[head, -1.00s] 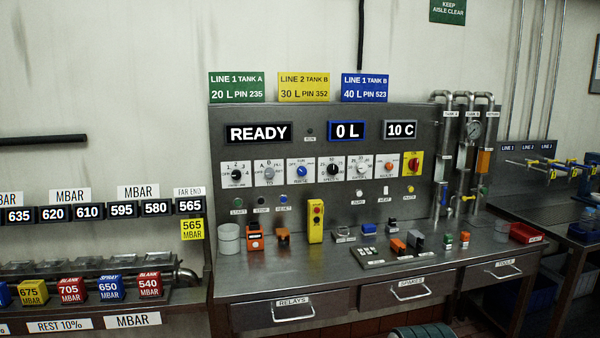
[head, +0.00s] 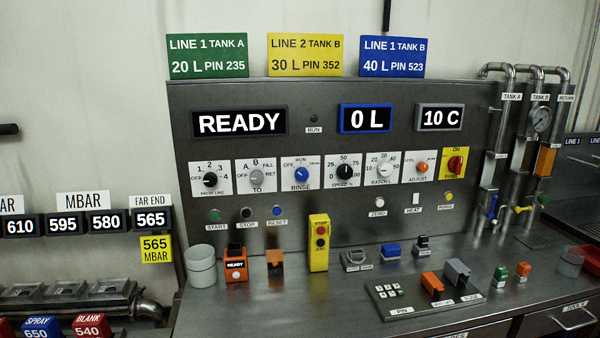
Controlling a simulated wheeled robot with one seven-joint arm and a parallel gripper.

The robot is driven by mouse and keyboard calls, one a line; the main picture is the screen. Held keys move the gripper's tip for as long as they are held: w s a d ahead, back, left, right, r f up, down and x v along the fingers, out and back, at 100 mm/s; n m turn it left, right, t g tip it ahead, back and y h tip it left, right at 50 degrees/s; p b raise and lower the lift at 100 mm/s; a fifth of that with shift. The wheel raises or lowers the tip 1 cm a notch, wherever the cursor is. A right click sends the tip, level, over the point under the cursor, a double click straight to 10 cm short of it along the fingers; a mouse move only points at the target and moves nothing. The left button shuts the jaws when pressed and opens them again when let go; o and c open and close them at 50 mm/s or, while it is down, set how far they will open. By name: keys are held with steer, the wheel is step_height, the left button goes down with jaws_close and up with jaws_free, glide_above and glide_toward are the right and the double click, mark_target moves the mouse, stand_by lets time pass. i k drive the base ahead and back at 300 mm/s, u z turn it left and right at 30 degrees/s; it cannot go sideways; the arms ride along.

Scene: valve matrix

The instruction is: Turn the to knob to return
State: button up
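The TO knob (head: 257,177) is a grey rotary knob on a white plate, second from the left in the row of knobs on the steel panel (head: 330,100). Its plate carries the marks A, B, FILL and RET, with RET at the right. Which mark the knob points to is too small to tell for certain. The display above it reads READY (head: 239,122). My gripper is not in view.
Below are START, STOP and RESET buttons.

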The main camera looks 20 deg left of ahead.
mark_target(256, 175)
steer(key=u, duration=0.5)
steer(key=i, duration=0.9)
steer(key=u, duration=1.05)
steer(key=i, duration=0.2)
steer(key=u, duration=0.1)
